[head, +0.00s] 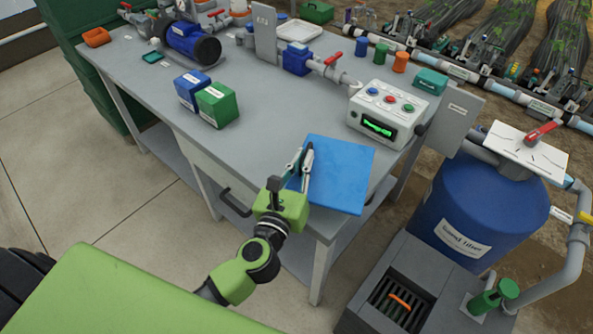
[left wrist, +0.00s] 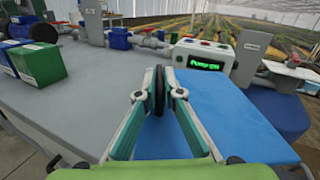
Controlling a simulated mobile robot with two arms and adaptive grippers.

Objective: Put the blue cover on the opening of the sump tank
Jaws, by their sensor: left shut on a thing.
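The blue cover (head: 341,176) is a flat square panel at the near right corner of the grey bench, reaching past its front edge. It also shows in the left wrist view (left wrist: 232,115). My left gripper (head: 304,158) is at the cover's left side, shut on it; the fingers hide the exact grip. A dark disc-like part shows between the fingertips (left wrist: 160,92) in the left wrist view. The sump tank (head: 372,306) is the grey box on the floor at bottom right. Its dark opening (head: 384,306) is uncovered, with slats and an orange object (head: 400,301) inside. My right gripper is not in view.
A control box (head: 386,112) with a lit green display stands just behind the cover. A blue barrel (head: 478,212) and grey pipes stand beside the sump tank. Blue and green boxes (head: 216,104) sit on the bench.

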